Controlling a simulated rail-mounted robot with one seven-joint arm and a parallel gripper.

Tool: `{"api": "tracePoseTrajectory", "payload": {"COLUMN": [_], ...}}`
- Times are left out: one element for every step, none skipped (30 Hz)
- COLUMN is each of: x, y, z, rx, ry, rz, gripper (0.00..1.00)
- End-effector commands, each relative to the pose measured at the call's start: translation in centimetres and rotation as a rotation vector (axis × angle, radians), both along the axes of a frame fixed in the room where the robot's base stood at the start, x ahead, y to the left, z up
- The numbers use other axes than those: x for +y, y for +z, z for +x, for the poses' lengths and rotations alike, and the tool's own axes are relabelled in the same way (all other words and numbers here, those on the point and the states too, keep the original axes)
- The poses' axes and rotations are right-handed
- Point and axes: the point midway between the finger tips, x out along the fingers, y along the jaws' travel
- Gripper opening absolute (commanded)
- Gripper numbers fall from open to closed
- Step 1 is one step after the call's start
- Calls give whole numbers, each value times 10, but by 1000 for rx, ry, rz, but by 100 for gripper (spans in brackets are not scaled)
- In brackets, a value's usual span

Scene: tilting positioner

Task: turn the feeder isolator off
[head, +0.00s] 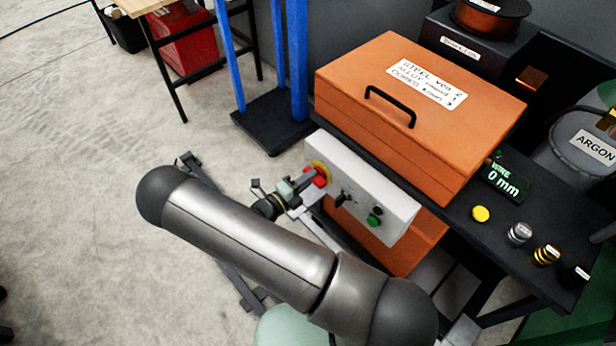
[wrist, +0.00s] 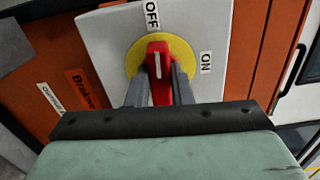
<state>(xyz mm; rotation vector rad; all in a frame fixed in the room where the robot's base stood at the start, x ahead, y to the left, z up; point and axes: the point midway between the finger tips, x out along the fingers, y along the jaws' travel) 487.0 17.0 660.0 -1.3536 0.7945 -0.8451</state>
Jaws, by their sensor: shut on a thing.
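The isolator is a red rotary handle (wrist: 158,55) on a round yellow plate (wrist: 184,50), mounted on a white panel (wrist: 108,28). In the wrist view, the handle's white line points up towards the OFF label (wrist: 152,14); the ON label (wrist: 206,62) is to the right. My gripper (wrist: 159,78) is shut on the handle, one grey finger on each side. In the head view, the red handle (head: 318,177) is partly hidden by my gripper (head: 309,184) at the left end of the white control box (head: 393,208).
The control box also carries a black switch (head: 345,194) and a green button (head: 375,220). An orange toolbox (head: 450,110) stands above it on a dark bench (head: 455,215). Blue posts (head: 298,60) rise behind my gripper. Open floor (head: 80,150) lies to the left.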

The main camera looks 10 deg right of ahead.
Motion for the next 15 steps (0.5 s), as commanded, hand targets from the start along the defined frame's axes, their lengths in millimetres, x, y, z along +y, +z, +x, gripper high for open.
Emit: {"api": "tracePoseTrajectory", "payload": {"x": [1, 1, 1, 1, 1, 1, 1, 1, 1, 1, 1, 1, 1, 1, 1], "y": [0, 0, 0, -1, -1, -1, -1, -1, -1, -1, -1, -1, -1, -1, -1], "z": [0, 0, 0, 0, 0, 0, 0, 0, 0, 0, 0, 0, 0, 0, 0], "rx": [16, 26, 35, 41, 48, 55, 59, 61, 65, 66, 68, 70, 71, 71, 71], "ry": [1, 1, 1, 1, 2, 2, 2, 2, 2, 2, 2, 2, 2, 2, 2], "rz": [-8, -13, -18, -22, -25, -29, -31, -32, -34, -35, -36, -37, -37, -37, -37], "gripper": [0, 0, 0, 0, 0, 0, 0, 0, 0, 0, 0, 0, 0, 0, 0]}}
